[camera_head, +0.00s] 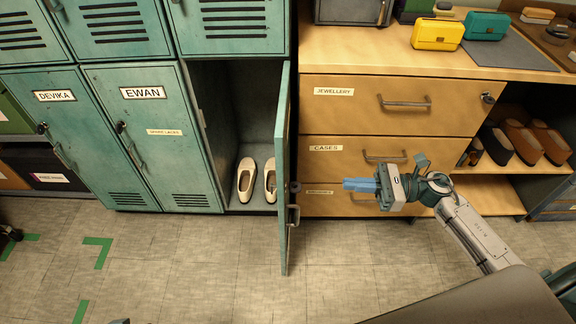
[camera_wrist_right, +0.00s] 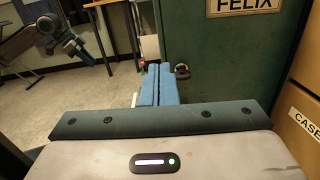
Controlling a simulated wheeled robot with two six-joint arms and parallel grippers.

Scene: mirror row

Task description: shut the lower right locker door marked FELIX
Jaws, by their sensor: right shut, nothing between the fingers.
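The FELIX locker door (camera_head: 284,170) stands wide open, seen almost edge-on in the head view. Its FELIX label (camera_wrist_right: 246,5) shows on the green door face in the right wrist view. A dark lock or handle part (camera_wrist_right: 182,71) sticks out from the door. My right gripper (camera_head: 347,185) is shut and empty, to the right of the door on its outer face side, apart from it in the head view. Its blue fingertips (camera_wrist_right: 158,70) are together in the wrist view. My left gripper (camera_wrist_right: 82,52) shows small at the upper left there; its jaw state is unclear.
Cream shoes (camera_head: 246,180) stand inside the open locker. The EWAN locker (camera_head: 160,130) is shut to its left. A wooden drawer unit (camera_head: 390,105) stands right of the door, behind my right gripper. The tiled floor in front is clear, with green tape marks.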

